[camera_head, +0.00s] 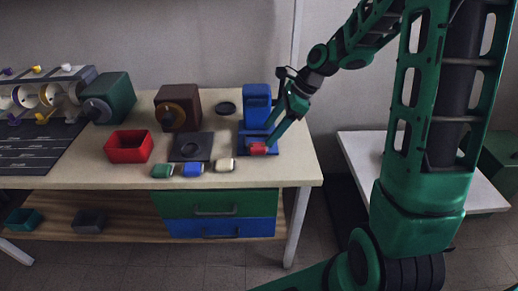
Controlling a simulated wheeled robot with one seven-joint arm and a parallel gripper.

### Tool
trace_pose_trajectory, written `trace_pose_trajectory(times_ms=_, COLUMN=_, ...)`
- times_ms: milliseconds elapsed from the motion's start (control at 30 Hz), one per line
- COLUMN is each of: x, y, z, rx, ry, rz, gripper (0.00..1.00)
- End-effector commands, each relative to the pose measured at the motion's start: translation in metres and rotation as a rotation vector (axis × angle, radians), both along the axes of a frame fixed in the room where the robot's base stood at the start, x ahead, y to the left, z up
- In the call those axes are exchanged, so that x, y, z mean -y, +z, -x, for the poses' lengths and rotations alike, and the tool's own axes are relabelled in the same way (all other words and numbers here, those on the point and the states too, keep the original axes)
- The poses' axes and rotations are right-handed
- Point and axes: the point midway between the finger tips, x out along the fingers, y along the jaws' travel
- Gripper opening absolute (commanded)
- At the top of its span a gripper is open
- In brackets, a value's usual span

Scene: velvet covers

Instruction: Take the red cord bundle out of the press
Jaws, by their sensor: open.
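The blue press (257,104) stands at the right end of the table, with an upright block at the back and a blue base at the front. The red cord bundle (258,149) sits at the front of the press, on or just above its base. My gripper (273,143) reaches down from the upper right, its fingers at the red bundle. It is open; whether a finger touches the bundle is too small to tell.
A green, a blue and a cream bundle lie in a row along the front, the blue one (193,169) in the middle. A red tray (129,147), a dark plate with a ring (190,147), and brown (178,108) and green (109,97) machines stand leftward. A white table (365,150) is at right.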

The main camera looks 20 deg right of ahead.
Motion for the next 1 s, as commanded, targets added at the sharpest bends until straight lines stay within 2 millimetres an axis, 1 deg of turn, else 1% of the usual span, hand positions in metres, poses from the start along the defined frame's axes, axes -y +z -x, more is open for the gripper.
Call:
trace_pose_trajectory(times_ms=33, x=-0.004, y=-0.006, z=0.000, rx=-0.002, ry=0.002, rz=-0.001, gripper=0.63)
trace_pose_trajectory(times_ms=100, x=-0.008, y=-0.010, z=-0.001, rx=-0.001, ry=0.004, rz=0.000, gripper=0.63)
trace_pose_trajectory(times_ms=267, x=-0.013, y=-0.018, z=-0.003, rx=-0.001, ry=0.005, rz=0.001, gripper=0.63)
trace_pose_trajectory(times_ms=500, x=-0.029, y=-0.046, z=-0.008, rx=-0.002, ry=0.007, rz=0.001, gripper=0.63)
trace_pose_trajectory(times_ms=600, x=-0.033, y=-0.054, z=-0.009, rx=-0.001, ry=0.006, rz=0.001, gripper=0.63)
trace_pose_trajectory(times_ms=700, x=-0.035, y=-0.058, z=-0.010, rx=0.000, ry=0.007, rz=0.001, gripper=0.63)
trace_pose_trajectory(times_ms=900, x=-0.035, y=-0.058, z=-0.010, rx=0.002, ry=0.006, rz=0.002, gripper=0.63)
trace_pose_trajectory(times_ms=933, x=-0.035, y=-0.058, z=-0.010, rx=0.001, ry=0.005, rz=0.001, gripper=0.58)
trace_pose_trajectory(times_ms=967, x=-0.035, y=-0.058, z=-0.010, rx=0.001, ry=0.005, rz=0.001, gripper=0.51)
trace_pose_trajectory(times_ms=1000, x=-0.035, y=-0.058, z=-0.011, rx=0.001, ry=0.005, rz=0.001, gripper=0.41)
